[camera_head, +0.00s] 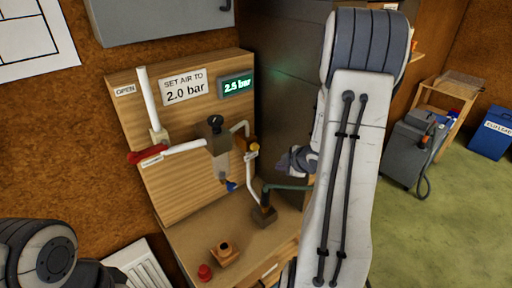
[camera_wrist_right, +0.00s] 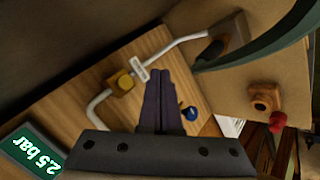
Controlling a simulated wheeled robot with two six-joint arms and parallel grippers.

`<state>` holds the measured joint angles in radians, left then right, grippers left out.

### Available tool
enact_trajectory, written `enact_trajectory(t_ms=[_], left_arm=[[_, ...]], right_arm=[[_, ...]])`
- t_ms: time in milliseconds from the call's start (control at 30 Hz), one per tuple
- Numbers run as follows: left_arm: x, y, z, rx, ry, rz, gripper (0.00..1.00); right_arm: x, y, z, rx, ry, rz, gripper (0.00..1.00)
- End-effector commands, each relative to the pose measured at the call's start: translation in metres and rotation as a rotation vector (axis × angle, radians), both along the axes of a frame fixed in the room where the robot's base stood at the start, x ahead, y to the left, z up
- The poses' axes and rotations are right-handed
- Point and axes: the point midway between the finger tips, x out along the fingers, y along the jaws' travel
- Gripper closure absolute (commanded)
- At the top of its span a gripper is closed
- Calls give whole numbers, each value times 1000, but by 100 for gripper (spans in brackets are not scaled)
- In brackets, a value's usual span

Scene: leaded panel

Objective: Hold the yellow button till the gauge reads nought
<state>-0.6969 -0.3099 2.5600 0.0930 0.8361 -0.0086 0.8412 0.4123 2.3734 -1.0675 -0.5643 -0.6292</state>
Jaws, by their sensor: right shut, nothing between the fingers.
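The yellow button (camera_head: 254,147) sits on a brass-coloured block in the pipework at the right of the wooden panel. It also shows in the right wrist view (camera_wrist_right: 125,82), left of my fingers.
A sign (camera_head: 184,87) says "SET AIR TO 2.0 bar". A red lever (camera_head: 148,157) and a dark-topped regulator (camera_head: 216,140) are on the panel. A blue part (camera_wrist_right: 190,114) lies near my fingers. A green hose (camera_head: 288,187) runs by my right arm. A red knob (camera_head: 205,271) stands below.

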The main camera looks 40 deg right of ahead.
Motion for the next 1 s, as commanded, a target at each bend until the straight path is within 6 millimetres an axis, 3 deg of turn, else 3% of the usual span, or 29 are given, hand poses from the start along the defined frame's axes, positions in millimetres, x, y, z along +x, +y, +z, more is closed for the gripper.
enact_trajectory(t_ms=[267, 700, 1000], left_arm=[[0, 0, 0, 0, 0, 0, 50], [0, 0, 3, 0, 0, 0, 50], [0, 0, 6, 0, 0, 0, 50]], right_arm=[[5, 0, 0, -1, 1, -1, 100], [63, 6, 1, 0, 0, 0, 100], [86, 7, 0, 1, 1, -2, 100]])
